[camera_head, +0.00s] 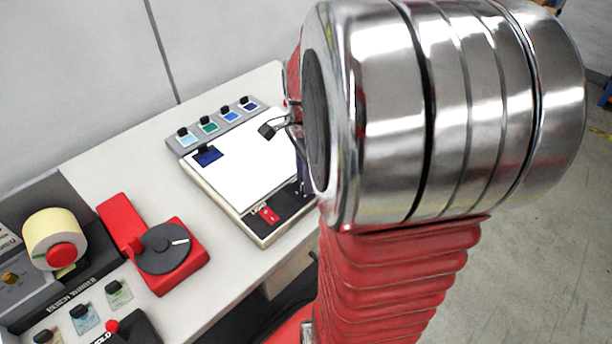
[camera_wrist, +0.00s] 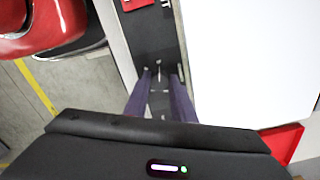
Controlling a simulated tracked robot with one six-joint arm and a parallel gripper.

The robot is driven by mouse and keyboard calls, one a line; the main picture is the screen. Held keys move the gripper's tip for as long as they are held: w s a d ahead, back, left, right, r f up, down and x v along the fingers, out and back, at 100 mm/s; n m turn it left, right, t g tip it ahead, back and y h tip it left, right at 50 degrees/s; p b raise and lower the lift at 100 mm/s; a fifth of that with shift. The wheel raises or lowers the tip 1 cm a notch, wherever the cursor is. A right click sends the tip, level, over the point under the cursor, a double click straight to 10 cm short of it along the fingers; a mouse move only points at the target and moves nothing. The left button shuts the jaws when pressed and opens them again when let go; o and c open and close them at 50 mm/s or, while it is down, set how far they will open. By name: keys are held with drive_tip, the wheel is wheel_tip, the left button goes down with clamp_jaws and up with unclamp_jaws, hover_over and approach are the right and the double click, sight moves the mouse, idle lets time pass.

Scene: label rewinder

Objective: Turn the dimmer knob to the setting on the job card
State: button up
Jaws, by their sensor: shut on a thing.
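The light box (camera_head: 240,222) lies on the bench with a bright white panel and a dark front strip (camera_wrist: 150,40). In the wrist view my gripper (camera_wrist: 160,76) has its two purple-grey fingers down at this strip. They are closed on the dimmer knob, which is mostly hidden between them; small white marks show around it. Its pointer and setting cannot be read. In the head view my arm hides most of the gripper and the knob. A small dark blue card (camera_head: 208,157) lies at the panel's far-left corner under a black clip; its print is too small to read.
A red switch (camera_head: 269,214) sits on the same strip, left of my gripper. A row of clipped colour cards (camera_head: 209,127) stands behind the panel. Left are a red device with a grey disc (camera_head: 163,250) and a label roll (camera_head: 52,236). Bare bench lies between.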

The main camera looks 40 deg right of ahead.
drive_tip(key=shift+w+r, duration=0.1)
drive_tip(key=shift+r, duration=0.05)
drive_tip(key=o, duration=1.1)
drive_tip(key=shift+c, duration=0.2)
wheel_tip(320, 180, up, 14)
drive_tip(key=shift+f, duration=0.2)
